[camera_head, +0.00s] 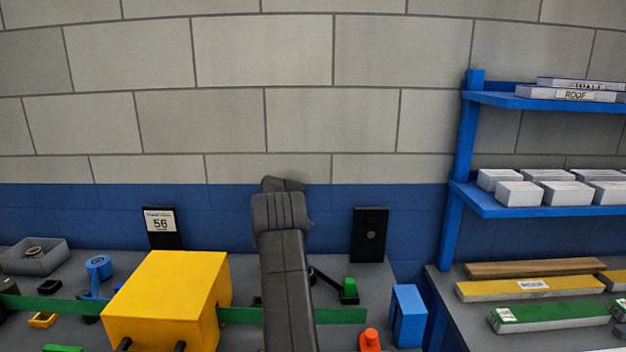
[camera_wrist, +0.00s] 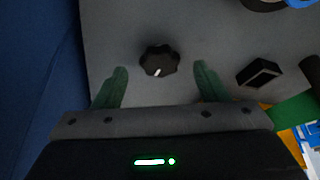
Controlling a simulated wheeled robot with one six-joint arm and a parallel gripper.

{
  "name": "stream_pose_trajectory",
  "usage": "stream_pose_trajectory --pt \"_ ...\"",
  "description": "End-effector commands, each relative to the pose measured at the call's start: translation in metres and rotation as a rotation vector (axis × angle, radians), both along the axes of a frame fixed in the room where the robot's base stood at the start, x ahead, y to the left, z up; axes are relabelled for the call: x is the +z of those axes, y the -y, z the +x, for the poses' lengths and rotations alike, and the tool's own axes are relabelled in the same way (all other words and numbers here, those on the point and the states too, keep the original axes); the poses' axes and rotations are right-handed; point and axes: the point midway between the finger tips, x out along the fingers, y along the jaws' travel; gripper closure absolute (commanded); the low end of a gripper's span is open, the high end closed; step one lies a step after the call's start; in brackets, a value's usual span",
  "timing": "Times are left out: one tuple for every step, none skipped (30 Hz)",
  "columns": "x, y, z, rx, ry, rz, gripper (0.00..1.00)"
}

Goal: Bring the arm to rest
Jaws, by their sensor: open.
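In the wrist view my gripper (camera_wrist: 160,82) is open, with its two green fingers spread apart and nothing held between them. A black knob (camera_wrist: 158,60) with a white mark shows between and just beyond the fingertips, over a grey surface. I cannot tell how far below the fingers it is. In the head view my dark grey arm (camera_head: 285,290) rises from the bottom middle, in front of the wall. My gripper cannot be made out in that view.
A yellow box (camera_head: 170,300) stands left of my arm on the grey bench. A blue block (camera_head: 408,315), a red-orange object (camera_head: 371,340) and a black wall panel (camera_head: 369,235) are to the right. Blue shelves (camera_head: 520,205) with white boxes stand farther right. A black block (camera_wrist: 259,72) lies beside the right finger.

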Motion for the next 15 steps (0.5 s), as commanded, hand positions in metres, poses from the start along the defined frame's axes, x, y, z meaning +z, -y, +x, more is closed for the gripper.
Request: stream_pose_trajectory --pt "-0.006 -0.002 -0.001 0.001 -0.003 0.000 0.34" --pt "-0.009 -0.003 -0.002 0.001 -0.002 0.000 0.34" --pt "-0.012 -0.004 -0.002 0.000 -0.001 0.001 0.34" --pt "-0.014 -0.005 -0.003 0.000 -0.001 0.001 0.34" --pt "-0.016 -0.006 -0.003 0.000 -0.001 0.001 0.34" --pt "-0.017 -0.006 -0.003 0.000 -0.001 0.001 0.34" --pt "-0.019 -0.007 -0.003 0.000 -0.001 0.000 0.34" --pt "-0.019 -0.007 -0.003 -0.002 0.000 0.000 0.34" --pt "-0.019 -0.007 -0.003 -0.008 0.000 0.000 0.34" --pt "-0.019 -0.007 -0.003 -0.010 0.000 0.000 0.34" --pt "-0.018 -0.007 -0.003 -0.011 0.000 0.000 0.34" --pt "-0.018 -0.007 -0.003 -0.011 0.000 0.000 0.34" --pt "-0.018 -0.007 -0.003 -0.011 0.000 0.000 0.34" --pt "-0.018 -0.007 -0.003 -0.011 0.000 0.000 0.34" --pt "-0.018 -0.007 -0.003 -0.011 0.000 0.000 0.34"
